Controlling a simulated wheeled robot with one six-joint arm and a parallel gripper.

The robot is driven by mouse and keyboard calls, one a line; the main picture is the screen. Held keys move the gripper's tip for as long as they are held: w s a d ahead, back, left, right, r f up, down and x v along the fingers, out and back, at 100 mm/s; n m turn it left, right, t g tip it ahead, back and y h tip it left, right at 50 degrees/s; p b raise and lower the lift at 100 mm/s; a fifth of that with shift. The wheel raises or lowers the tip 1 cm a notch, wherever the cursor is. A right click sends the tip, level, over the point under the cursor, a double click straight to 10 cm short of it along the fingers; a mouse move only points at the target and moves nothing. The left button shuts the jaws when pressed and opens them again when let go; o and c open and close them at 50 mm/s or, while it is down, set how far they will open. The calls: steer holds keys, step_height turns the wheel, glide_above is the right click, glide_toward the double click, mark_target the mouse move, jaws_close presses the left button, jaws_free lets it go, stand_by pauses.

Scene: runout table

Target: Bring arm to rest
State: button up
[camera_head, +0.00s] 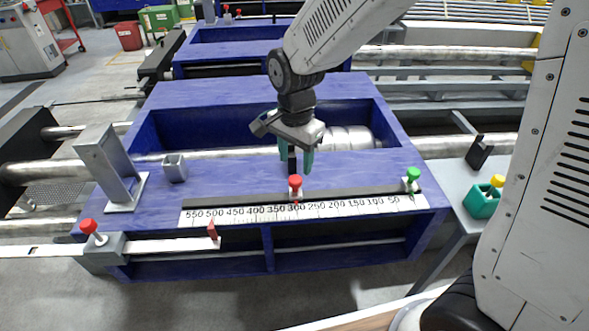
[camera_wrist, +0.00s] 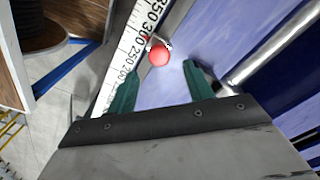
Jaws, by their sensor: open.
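My gripper (camera_head: 296,160) hangs from my arm over the blue runout table (camera_head: 200,95), pointing down just behind the red-knobbed slider (camera_head: 295,182) on the ruler. Its two green fingers are apart with nothing held between them. In the wrist view the open fingers of my gripper (camera_wrist: 163,88) also show, and the red knob (camera_wrist: 159,55) lies beyond the gap between them. The white ruler scale (camera_head: 340,207) runs along the table's front edge; it also shows in the wrist view (camera_wrist: 118,70). The slider stands near the 300 mark.
A green knob (camera_head: 412,174) stands at the ruler's right end. A grey upright post (camera_head: 106,165) and a small open grey box (camera_head: 175,168) are at the left. Another red knob (camera_head: 89,226) sits on the front-left block. A side table at right holds a teal block (camera_head: 481,203).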

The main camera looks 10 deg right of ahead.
steer(key=shift+r, duration=1)
steer(key=shift+s+d+n, duration=0.1)
steer(key=shift+s+n, duration=0.2)
steer(key=shift+n, duration=0.4)
steer(key=s+d+r+n, duration=0.4)
steer(key=s+d+r, duration=0.2)
steer(key=s, duration=0.5)
steer(key=s+d+r+n+t, duration=0.1)
steer(key=s+d+r+n, duration=0.4)
steer(key=s+d, duration=0.3)
steer(key=s+r, duration=0.1)
steer(key=s, duration=0.2)
steer(key=shift+d, duration=0.35)
